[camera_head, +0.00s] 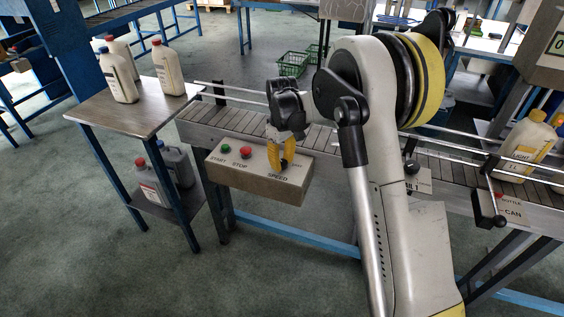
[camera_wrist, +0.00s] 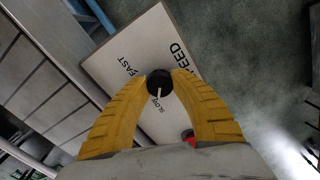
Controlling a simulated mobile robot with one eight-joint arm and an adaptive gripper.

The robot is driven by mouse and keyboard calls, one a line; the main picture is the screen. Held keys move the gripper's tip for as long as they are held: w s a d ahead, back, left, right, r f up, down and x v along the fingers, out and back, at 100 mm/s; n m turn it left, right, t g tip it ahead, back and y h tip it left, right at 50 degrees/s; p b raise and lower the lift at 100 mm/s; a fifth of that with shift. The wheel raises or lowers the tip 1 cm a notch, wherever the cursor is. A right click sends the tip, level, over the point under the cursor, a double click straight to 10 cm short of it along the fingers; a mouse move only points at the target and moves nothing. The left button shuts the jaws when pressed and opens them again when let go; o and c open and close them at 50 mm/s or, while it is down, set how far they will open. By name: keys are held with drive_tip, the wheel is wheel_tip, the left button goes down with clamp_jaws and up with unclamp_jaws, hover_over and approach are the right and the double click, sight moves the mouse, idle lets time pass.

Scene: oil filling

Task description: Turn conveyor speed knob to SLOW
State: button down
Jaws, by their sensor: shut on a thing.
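The conveyor control box (camera_head: 250,180) is a light box on the near side of the conveyor, with a green START button (camera_head: 227,148), a red STOP button (camera_head: 246,151) and a SPEED label. The black round speed knob (camera_wrist: 159,80) shows in the wrist view between the FAST and SLOW labels. Its white pointer line runs down in the picture, toward the side of the SLOW label (camera_wrist: 164,106). My gripper (camera_head: 283,164) reaches down onto the box, its yellow fingertips (camera_wrist: 160,80) closed on both sides of the knob.
The slatted conveyor (camera_head: 228,119) with metal rails runs behind the box. A side table (camera_head: 128,125) at the left holds several white bottles, with grey ones on its lower shelf. Open floor lies in front.

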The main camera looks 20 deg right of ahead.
sight(282, 162)
idle(0.3)
drive_tip(key=c, duration=1)
unclamp_jaws()
wheel_tip(282, 162, up, 12)
